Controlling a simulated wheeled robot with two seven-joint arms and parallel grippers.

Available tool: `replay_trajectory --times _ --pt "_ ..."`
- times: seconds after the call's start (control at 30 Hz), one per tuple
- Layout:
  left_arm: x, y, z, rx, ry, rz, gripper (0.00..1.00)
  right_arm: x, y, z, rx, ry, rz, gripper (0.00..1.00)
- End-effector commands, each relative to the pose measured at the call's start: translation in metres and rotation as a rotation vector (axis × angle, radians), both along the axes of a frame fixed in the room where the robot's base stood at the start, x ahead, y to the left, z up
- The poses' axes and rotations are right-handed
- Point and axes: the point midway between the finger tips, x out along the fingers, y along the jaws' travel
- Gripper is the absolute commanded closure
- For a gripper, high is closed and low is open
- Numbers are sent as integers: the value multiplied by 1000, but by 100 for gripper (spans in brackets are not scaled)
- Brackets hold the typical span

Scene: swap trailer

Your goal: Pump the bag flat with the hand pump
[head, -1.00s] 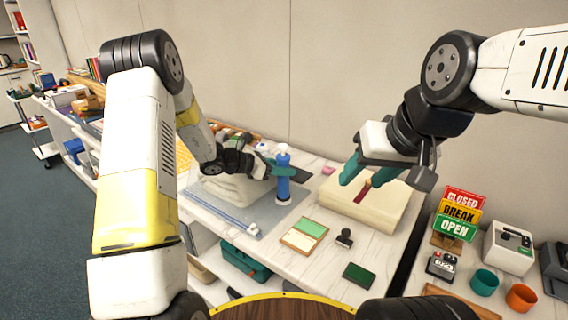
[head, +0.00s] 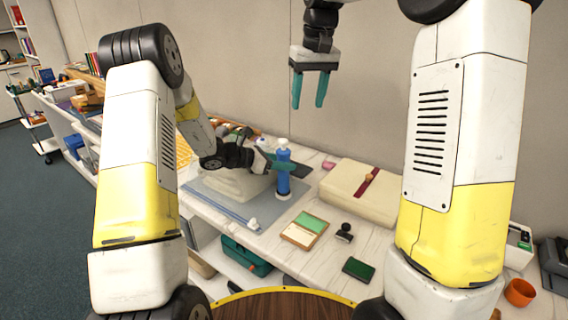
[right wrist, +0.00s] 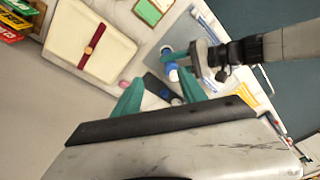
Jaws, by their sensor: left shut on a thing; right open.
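The hand pump (head: 283,174) is a blue cylinder with a white top, standing upright on the counter; it also shows in the right wrist view (right wrist: 171,72). My left gripper (head: 280,165) is shut on it near its upper part. The bag (head: 236,184) is a pale, puffy bundle on a grey-blue mat (head: 212,207), left of the pump and partly hidden by my left arm. A blue-and-white bar (head: 238,215) lies along the mat's front. My right gripper (head: 308,90) is open and empty, high above the counter behind the pump, fingers pointing down.
A cream folded bundle with a red strap (head: 350,196) lies right of the pump. A green-and-tan board (head: 305,230), a black stamp (head: 345,232) and a dark green pad (head: 358,268) lie in front. An orange cup (head: 519,292) is at far right.

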Motion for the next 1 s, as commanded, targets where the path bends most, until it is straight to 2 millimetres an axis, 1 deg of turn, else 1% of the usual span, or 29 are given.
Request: replay_trajectory --times 0.03,0.2,0.3,0.4,0.53,0.67,0.77,1.0 --pt "0 0 0 -1 0 0 100 16 11 -10 -14 22 15 51" --pt "0 0 0 0 0 0 100 51 37 -36 -56 80 56 51" --pt "0 0 0 0 0 0 100 64 50 -49 -76 104 74 51" --pt "0 0 0 0 0 0 100 72 58 -58 -89 120 84 51" --pt "0 0 0 0 0 0 100 77 63 -66 -97 131 91 51" --pt "0 0 0 0 0 0 100 77 64 -74 -99 135 93 51" --pt "0 0 0 0 0 0 100 77 63 -85 -99 137 93 51" --pt "0 0 0 0 0 0 100 76 63 -120 -98 136 93 51"
